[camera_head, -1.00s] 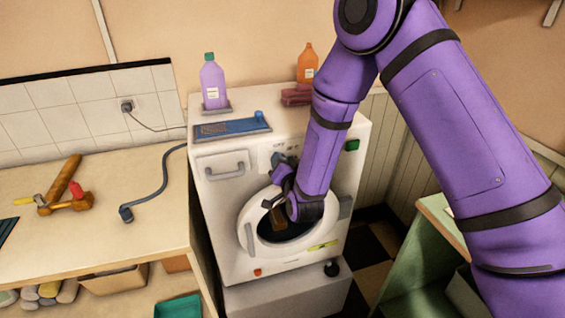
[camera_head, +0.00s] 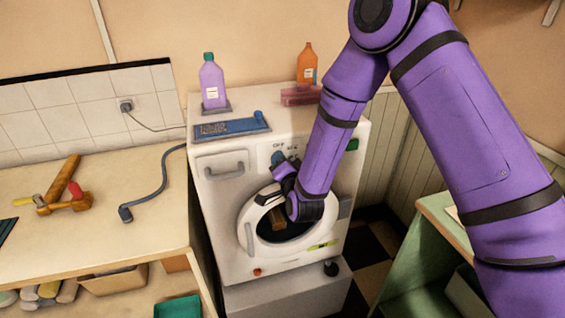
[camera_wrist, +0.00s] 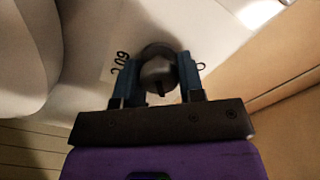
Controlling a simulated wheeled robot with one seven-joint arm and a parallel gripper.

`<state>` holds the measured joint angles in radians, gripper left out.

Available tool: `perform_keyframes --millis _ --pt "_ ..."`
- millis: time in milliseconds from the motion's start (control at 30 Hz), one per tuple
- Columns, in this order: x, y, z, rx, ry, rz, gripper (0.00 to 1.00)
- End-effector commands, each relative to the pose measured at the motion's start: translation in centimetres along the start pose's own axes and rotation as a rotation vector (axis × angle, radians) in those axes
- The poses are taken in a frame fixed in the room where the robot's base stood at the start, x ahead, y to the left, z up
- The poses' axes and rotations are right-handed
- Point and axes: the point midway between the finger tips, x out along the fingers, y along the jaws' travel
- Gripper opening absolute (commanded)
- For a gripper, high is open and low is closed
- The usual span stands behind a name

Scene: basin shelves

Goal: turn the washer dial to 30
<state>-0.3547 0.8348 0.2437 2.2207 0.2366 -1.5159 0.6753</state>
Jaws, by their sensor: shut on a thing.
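The white washer (camera_head: 225,235) stands in the middle of the head view, its round door (camera_head: 247,236) below my gripper. My gripper (camera_head: 279,158) is at the washer's upper front panel. In the wrist view the dark round dial (camera_wrist: 158,72) sits between the two blue fingers of my gripper (camera_wrist: 160,80), which are shut on it. A dark pointer mark shows on the dial's near edge. Printed digits beside the left finger are partly hidden and look turned over. In the head view my gripper hides the dial, and small panel markings show just above it.
A purple bottle (camera_head: 213,85), an orange bottle (camera_head: 307,66) and a blue tray (camera_head: 232,128) stand on the washer. A wooden counter (camera_head: 100,230) with a hammer (camera_head: 62,195) and a grey hose (camera_head: 157,190) is on the left. A green bench (camera_head: 425,240) is on the right.

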Motion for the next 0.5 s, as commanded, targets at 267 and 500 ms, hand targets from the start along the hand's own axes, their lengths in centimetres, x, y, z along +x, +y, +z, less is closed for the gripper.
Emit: perform_keyframes --millis 267,500 --pt "-0.04 0.04 0.05 -0.001 -0.002 0.001 0.6" --pt "-0.37 0.03 0.05 -0.001 -0.002 0.001 0.6"
